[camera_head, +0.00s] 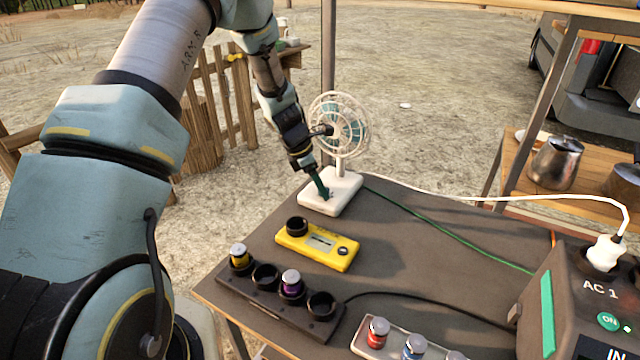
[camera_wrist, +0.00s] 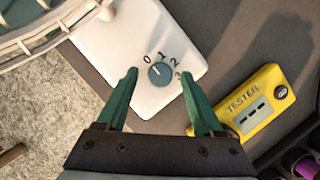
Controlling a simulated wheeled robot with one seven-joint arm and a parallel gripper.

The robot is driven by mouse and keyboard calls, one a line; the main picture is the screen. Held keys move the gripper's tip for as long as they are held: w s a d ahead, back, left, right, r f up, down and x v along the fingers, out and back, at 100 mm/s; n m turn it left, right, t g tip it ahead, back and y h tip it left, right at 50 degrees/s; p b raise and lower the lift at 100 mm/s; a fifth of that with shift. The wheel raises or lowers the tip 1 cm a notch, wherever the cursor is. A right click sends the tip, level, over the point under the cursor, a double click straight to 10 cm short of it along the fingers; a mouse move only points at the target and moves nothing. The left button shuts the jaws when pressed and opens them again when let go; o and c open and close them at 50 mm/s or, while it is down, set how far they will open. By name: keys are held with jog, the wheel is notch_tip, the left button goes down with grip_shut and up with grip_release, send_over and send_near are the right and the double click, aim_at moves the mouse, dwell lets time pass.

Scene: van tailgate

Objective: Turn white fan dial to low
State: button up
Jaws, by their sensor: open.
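The white fan (camera_head: 339,124) stands on the back left of the grey table, on a white base (camera_head: 345,198). In the wrist view the base (camera_wrist: 140,35) carries a round blue-grey dial (camera_wrist: 160,75) marked 0, 1, 2 and 3. A small pale mark shows on the dial's upper left, toward the 0; the exact setting is hard to read. My gripper (camera_head: 322,188) reaches down over the base. In the wrist view its green fingers (camera_wrist: 159,76) are open, one on either side of the dial, with visible gaps. Whether the tips are at dial height I cannot tell.
A yellow tester (camera_head: 317,245) lies just in front of the fan base. A black battery holder (camera_head: 275,295) is nearer the front edge. A power station (camera_head: 585,300) with a white plug stands at right. White and green cables cross the table's back.

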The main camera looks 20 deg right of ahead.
grip_shut()
dwell(0.6)
